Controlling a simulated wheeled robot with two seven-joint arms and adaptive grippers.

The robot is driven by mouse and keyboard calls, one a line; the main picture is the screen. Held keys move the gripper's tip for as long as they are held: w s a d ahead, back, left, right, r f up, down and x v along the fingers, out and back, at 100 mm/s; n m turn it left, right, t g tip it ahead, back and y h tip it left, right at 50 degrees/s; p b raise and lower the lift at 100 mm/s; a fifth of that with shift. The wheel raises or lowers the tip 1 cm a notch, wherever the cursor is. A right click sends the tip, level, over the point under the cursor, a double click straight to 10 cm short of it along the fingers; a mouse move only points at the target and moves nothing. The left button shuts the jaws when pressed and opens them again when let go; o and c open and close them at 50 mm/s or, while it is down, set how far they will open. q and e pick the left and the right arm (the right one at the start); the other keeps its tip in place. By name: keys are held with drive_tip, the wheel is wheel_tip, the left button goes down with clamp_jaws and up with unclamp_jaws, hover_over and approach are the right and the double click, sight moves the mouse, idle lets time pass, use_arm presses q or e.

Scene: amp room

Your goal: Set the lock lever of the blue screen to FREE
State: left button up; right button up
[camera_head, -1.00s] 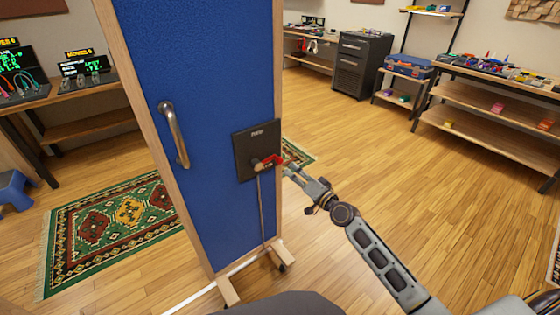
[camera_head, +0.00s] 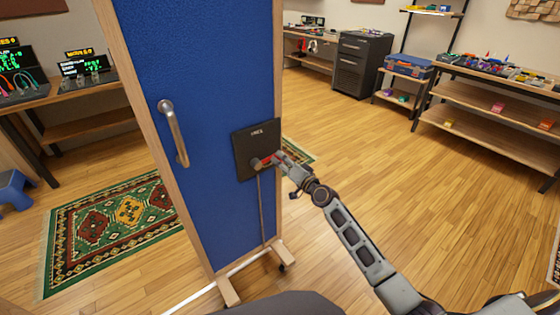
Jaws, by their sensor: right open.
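The blue screen (camera_head: 217,80) stands upright in a wooden frame in the middle of the view. A dark lock plate (camera_head: 243,153) is fixed near its right edge, with small pale lettering at its top that is too small to read surely. The lock lever (camera_head: 267,161) has a round hub at its left and a red part that points right and slightly up. My right gripper (camera_head: 279,159) is open at the lever's right end, partly covering the red part. I cannot tell whether it touches it. My left gripper is not in view.
A metal handle (camera_head: 173,134) is on the screen's left side. A cord (camera_head: 260,210) hangs below the lever. The screen stands on wooden feet (camera_head: 229,291) with castors. A green patterned rug (camera_head: 110,230) lies behind it. The floor (camera_head: 440,200) to the right is clear.

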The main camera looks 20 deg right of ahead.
drive_tip(key=shift+x, duration=0.85)
clamp_jaws()
